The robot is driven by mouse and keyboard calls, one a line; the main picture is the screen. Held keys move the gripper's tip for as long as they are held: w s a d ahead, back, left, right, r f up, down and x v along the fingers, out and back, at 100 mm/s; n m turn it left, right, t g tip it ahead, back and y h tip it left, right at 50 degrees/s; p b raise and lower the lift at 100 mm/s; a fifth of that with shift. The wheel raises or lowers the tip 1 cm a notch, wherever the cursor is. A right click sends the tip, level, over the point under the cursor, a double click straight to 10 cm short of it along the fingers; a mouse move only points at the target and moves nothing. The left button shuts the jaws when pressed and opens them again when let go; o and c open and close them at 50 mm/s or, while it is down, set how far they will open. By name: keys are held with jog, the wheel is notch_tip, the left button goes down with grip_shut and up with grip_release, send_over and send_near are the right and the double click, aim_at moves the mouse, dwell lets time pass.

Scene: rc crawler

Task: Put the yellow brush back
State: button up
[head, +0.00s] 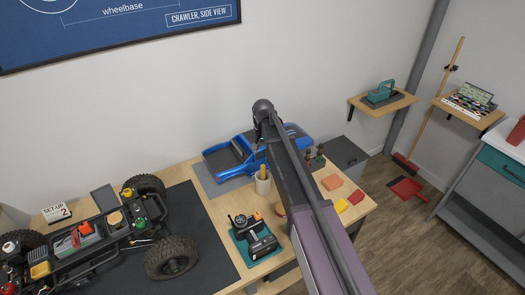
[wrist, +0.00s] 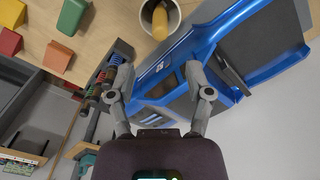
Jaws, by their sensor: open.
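A yellow handle (wrist: 160,20), which looks like the yellow brush, stands in a pale cup (wrist: 146,12) at the top edge of the wrist view. In the head view the handle (head: 263,171) sticks up out of the cup (head: 262,185) on the workbench, beside the blue body shell. Its bristles are not visible. My gripper (wrist: 158,70) is open and empty, its fingers apart above the edge of the blue shell, clear of the cup. In the head view my arm hides most of the gripper.
The blue body shell (head: 228,160) and a small rack of shocks (wrist: 102,82) lie near my gripper. A controller (head: 254,240) on a teal mat, coloured blocks (head: 332,182) and the crawler chassis (head: 90,240) share the bench. A shelf (head: 382,101) is on the wall.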

dwell(0.3)
jog(key=s+d+n, duration=0.2)
jog(key=s+d, duration=2)
jog(key=s, duration=0.3)
jog(key=shift+s+d, duration=0.4)
jog(key=shift+c, duration=0.2)
jog(key=shift+c, duration=0.4)
jog(key=shift+a, duration=0.1)
